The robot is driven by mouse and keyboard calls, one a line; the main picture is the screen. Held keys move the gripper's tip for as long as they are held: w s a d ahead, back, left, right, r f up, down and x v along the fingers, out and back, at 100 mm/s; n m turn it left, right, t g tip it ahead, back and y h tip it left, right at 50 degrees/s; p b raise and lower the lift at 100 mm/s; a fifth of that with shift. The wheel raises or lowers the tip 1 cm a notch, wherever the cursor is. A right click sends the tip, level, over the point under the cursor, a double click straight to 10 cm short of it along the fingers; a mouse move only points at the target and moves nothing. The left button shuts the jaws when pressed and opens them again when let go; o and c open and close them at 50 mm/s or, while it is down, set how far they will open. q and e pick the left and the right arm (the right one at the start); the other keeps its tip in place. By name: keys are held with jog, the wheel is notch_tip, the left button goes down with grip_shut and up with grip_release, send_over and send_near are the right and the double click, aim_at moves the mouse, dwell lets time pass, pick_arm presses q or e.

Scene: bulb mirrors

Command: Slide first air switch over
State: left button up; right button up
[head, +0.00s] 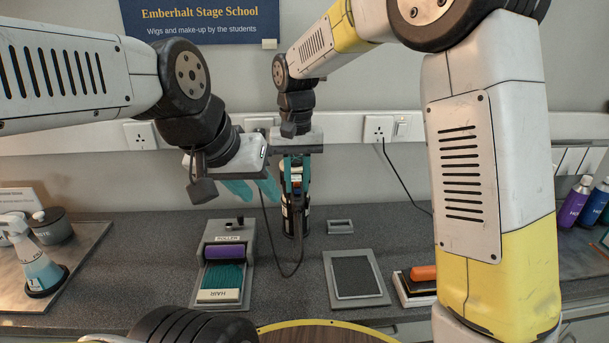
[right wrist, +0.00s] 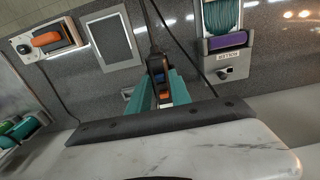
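A black hand-held device (head: 294,218) with a pale label, which looks like a hair dryer, is upright at the back middle of the counter. My right gripper (head: 295,178) is above it, with teal fingers on both sides of its upper part. In the right wrist view my right gripper (right wrist: 161,88) appears closed on the device. Orange and blue switch parts (right wrist: 158,76) show between its fingers; their positions are too small to tell. My left gripper (head: 253,190) is left of the device, its teal fingers apart and empty.
A roller unit (head: 230,240) with teal hair stands front left of the device. A grey framed pad (head: 354,277) and an orange-handled brush (head: 422,273) lie to the right. A black cord loops over the counter. A spray bottle (head: 35,263) stands far left.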

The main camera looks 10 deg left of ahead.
grip_shut()
jog(key=shift+s+d, duration=0.2)
jog(key=shift+s, duration=0.8)
dwell(0.8)
jog(key=shift+o, duration=1.5)
grip_release()
jog(key=shift+r, duration=0.15)
jog(key=shift+r, duration=2.9)
notch_tip(320, 180, up, 8)
